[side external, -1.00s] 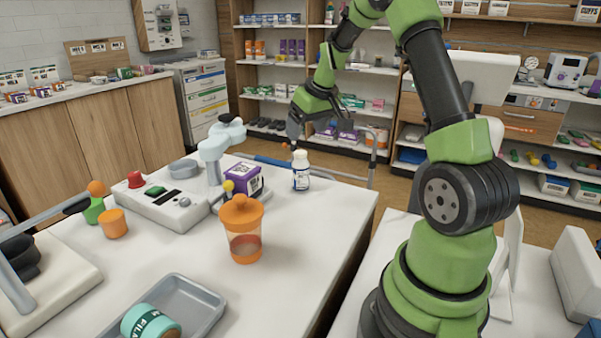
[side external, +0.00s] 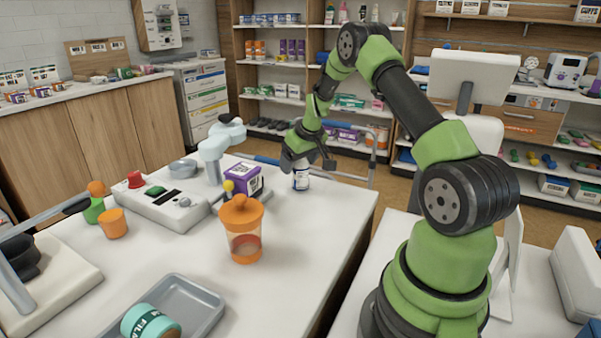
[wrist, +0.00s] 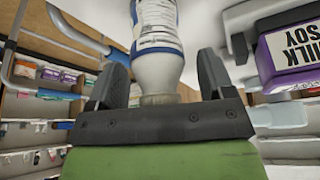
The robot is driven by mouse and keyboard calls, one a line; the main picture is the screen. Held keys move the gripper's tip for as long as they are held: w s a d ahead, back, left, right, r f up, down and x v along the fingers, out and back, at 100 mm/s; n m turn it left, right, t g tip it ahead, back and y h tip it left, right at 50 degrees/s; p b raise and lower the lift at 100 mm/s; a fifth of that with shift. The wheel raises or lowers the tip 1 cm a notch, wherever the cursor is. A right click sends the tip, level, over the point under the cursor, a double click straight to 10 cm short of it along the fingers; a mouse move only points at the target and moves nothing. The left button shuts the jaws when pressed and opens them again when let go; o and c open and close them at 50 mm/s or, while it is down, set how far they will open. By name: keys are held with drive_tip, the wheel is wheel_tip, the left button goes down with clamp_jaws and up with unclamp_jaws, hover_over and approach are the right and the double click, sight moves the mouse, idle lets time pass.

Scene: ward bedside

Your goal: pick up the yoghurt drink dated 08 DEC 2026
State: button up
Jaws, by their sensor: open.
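A small white bottle with a blue-edged label (side external: 300,181) stands upright near the far right corner of the white table (side external: 330,210). No date on it can be read. My gripper (side external: 307,160) is at the bottle's top, with its jaws open. In the wrist view the bottle (wrist: 157,40) is between the two spread fingers of my gripper (wrist: 162,78). A gap shows between the bottle and each finger. In the side external view the gripper hides the bottle's cap.
A purple soy milk carton (side external: 243,181) stands close left of the bottle; it also shows in the wrist view (wrist: 290,50). A grey-blue jointed device (side external: 214,150) is beyond it. An orange-lidded cup (side external: 241,228) stands nearer. Table between cup and right edge is clear.

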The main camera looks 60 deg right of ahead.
drive_tip(key=c, duration=1)
drive_tip(key=shift+r, duration=0.1)
